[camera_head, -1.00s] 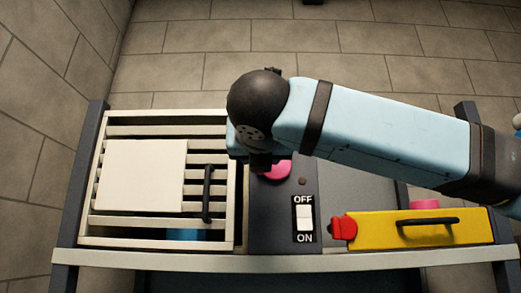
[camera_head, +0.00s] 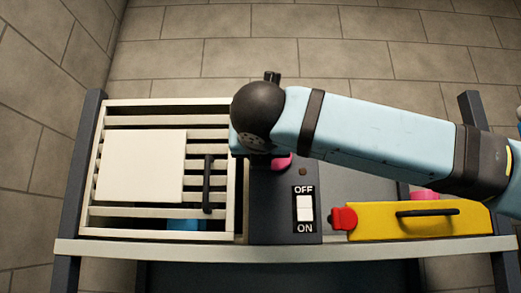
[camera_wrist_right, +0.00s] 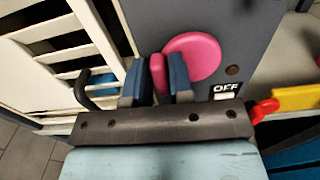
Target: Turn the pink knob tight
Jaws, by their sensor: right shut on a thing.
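The pink knob (camera_wrist_right: 195,57) is on the dark grey panel; it shows as a round disc with a raised pink part (camera_wrist_right: 158,72) beside it. In the wrist view my right gripper (camera_wrist_right: 157,85) has its blue fingers on both sides of that raised part and is shut on it. In the head view only a small edge of the knob (camera_head: 283,161) shows under my right wrist, and the fingertips are mostly hidden. My left gripper is in neither view.
Left of the knob is a slatted cream grille (camera_head: 167,211) with a black handle (camera_head: 208,183). An OFF/ON switch (camera_head: 304,208) is below the knob. A yellow box (camera_head: 420,221) with a red latch (camera_head: 343,218) and black handle is at right, a pink thing (camera_head: 424,195) behind it.

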